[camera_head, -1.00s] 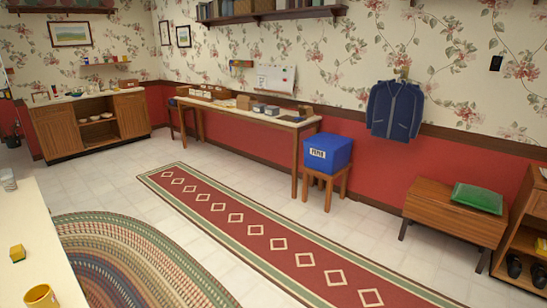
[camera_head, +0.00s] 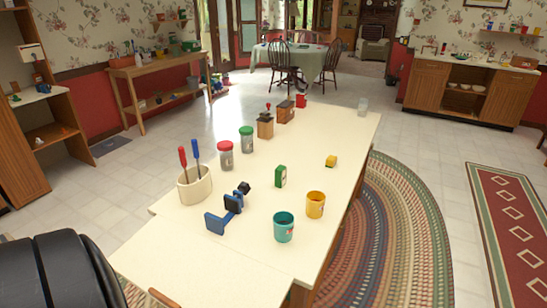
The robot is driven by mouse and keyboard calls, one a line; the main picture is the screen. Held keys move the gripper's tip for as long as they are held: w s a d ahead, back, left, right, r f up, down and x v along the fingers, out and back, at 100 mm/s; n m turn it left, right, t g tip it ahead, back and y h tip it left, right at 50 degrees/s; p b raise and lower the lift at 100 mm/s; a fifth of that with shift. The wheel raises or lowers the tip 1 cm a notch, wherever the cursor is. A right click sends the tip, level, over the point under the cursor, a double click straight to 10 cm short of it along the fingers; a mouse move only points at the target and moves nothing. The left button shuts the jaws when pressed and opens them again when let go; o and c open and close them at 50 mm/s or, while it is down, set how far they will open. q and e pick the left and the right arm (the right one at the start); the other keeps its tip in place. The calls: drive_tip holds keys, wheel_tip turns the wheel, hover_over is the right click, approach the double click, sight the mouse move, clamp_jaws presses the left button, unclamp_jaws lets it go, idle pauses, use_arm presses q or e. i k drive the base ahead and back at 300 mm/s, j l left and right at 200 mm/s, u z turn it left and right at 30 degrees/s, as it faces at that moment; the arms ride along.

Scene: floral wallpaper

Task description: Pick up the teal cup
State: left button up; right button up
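The teal cup (camera_head: 284,227) stands upright near the front right edge of the cream table (camera_head: 170,252). A yellow cup (camera_head: 316,204) stands just behind it to the right, with a small gap between them. A blue clamp-like tool (camera_head: 229,209) lies to the left of the teal cup. Neither of my grippers shows in the view. A dark rounded part at the lower left looks like part of my own body.
Braided rug (camera_head: 405,235) and open floor lie right of the table.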

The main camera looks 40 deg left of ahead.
sight(283, 221)
drive_tip(key=i+l+u, duration=0.1)
drive_tip(key=u, duration=0.35)
drive_tip(key=i+l+u, duration=0.1)
drive_tip(key=u, duration=0.3)
drive_tip(key=l+u, duration=0.15)
drive_tip(key=u, duration=0.3)
drive_tip(key=i+l+u, duration=0.1)
drive_tip(key=u, duration=0.35)
drive_tip(key=l, duration=0.1)
